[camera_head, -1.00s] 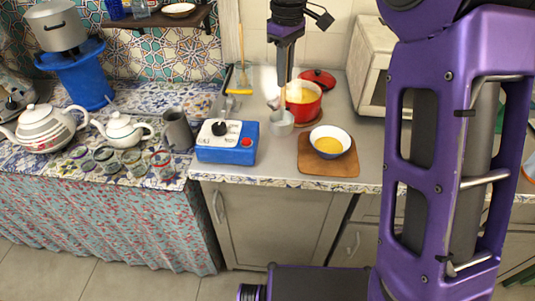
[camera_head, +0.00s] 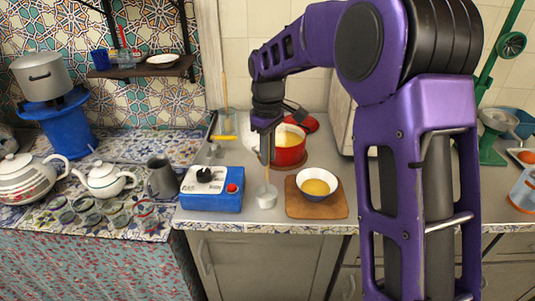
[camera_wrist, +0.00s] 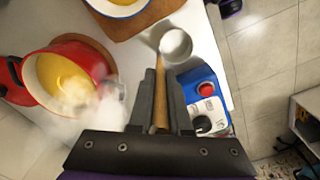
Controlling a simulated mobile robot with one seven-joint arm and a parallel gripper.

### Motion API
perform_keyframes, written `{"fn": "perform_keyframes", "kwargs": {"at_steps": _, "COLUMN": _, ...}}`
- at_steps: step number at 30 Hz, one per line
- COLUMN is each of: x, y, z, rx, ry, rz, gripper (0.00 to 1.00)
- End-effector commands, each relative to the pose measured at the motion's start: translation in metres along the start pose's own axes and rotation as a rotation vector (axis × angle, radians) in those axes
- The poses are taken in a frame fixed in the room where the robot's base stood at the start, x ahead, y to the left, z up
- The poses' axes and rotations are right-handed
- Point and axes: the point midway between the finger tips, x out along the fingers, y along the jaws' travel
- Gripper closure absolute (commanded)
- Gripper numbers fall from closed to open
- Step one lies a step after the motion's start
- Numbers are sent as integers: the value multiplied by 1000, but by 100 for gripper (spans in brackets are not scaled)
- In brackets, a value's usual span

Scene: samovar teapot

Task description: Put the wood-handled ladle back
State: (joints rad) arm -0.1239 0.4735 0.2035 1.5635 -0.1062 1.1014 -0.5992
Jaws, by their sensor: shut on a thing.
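The ladle has a wooden handle and a pale metal cup. In the head view its cup (camera_head: 266,196) hangs upright, low over the counter between the blue box and the wooden board; I cannot tell whether it touches. My gripper (camera_head: 266,150) points down, shut on the ladle's handle. In the wrist view the handle (camera_wrist: 160,85) runs between my fingers (camera_wrist: 160,110) to the cup (camera_wrist: 175,44), which looks empty. The red pot (camera_head: 289,150) with yellow soup stands behind it. A bowl of yellow soup (camera_head: 315,184) sits on the wooden board (camera_head: 335,208).
A blue box (camera_head: 211,190) with a black knob and red button stands left of the ladle. A glass jar (camera_head: 226,122) with a wooden stick stands behind. A grey pitcher (camera_head: 160,179) and white teapots (camera_head: 103,180) are further left. Steam rises beside the pot in the wrist view.

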Motion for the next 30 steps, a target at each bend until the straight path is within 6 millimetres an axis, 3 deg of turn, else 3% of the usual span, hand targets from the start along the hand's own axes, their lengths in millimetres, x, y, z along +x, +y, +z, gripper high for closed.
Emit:
{"fn": "perform_keyframes", "kwargs": {"at_steps": 4, "x": 3, "y": 0, "z": 0, "rx": 0, "ry": 0, "rz": 0, "gripper": 100}}
{"fn": "perform_keyframes", "kwargs": {"at_steps": 5, "x": 4, "y": 0, "z": 0, "rx": 0, "ry": 0, "rz": 0, "gripper": 82}}
{"fn": "perform_keyframes", "kwargs": {"at_steps": 10, "x": 3, "y": 0, "z": 0, "rx": 0, "ry": 0, "rz": 0, "gripper": 54}}
{"fn": "perform_keyframes", "kwargs": {"at_steps": 21, "x": -4, "y": 0, "z": 0, "rx": 0, "ry": 1, "rz": 1, "gripper": 54}}
{"fn": "perform_keyframes", "kwargs": {"at_steps": 30, "x": -63, "y": 1, "z": -1, "rx": -1, "ry": 3, "rz": 3, "gripper": 54}}
